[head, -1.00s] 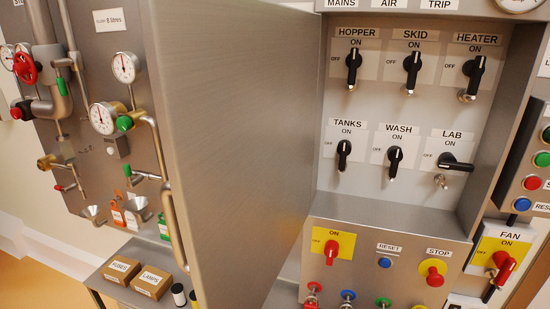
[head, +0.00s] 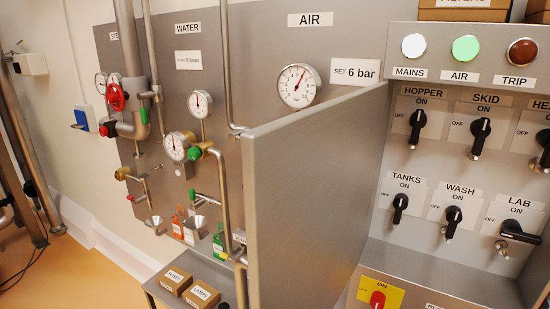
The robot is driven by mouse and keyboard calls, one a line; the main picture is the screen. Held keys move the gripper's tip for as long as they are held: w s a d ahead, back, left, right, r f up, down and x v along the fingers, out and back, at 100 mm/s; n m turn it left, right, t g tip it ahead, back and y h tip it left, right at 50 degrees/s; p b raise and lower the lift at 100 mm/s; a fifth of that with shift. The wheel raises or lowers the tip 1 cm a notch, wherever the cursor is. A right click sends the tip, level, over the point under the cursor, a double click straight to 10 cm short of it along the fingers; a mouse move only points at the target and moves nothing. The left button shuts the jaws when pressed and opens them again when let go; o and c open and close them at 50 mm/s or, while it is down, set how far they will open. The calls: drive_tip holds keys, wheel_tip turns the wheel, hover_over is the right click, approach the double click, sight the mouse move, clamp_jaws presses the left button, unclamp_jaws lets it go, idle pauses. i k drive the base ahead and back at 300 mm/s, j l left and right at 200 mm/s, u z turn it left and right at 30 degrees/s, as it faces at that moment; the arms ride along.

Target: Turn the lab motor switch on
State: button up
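The LAB switch (head: 520,233) is a black rotary handle at the lower right of the switch panel in the head view. Its handle lies sideways, roughly horizontal, while the label above it reads ON. A small metal part sits just below it. The neighbouring TANKS switch (head: 400,208), WASH switch (head: 453,221), HOPPER switch (head: 417,127) and SKID switch (head: 479,138) have upright handles pointing toward ON. My gripper is not in view.
An open grey cabinet door (head: 310,190) stands out to the left of the panel. Beyond it are pipes, gauges and a shelf with FUSES (head: 176,280) and LAMPS boxes. The AIR lamp (head: 466,49) is green. Open floor (head: 70,275) lies at lower left.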

sight(510, 229)
drive_tip(key=z, duration=1.1)
drive_tip(key=l+u, duration=0.1)
drive_tip(key=u, duration=0.35)
drive_tip(key=l+u, duration=0.1)
drive_tip(key=u, duration=0.35)
drive_tip(key=l+u, duration=0.1)
drive_tip(key=u, duration=0.35)
drive_tip(key=l+u, duration=0.1)
drive_tip(key=u, duration=0.3)
drive_tip(key=l+u, duration=0.1)
drive_tip(key=u, duration=0.35)
drive_tip(key=k+u, duration=0.1)
drive_tip(key=u, duration=0.35)
drive_tip(key=l, duration=0.1)
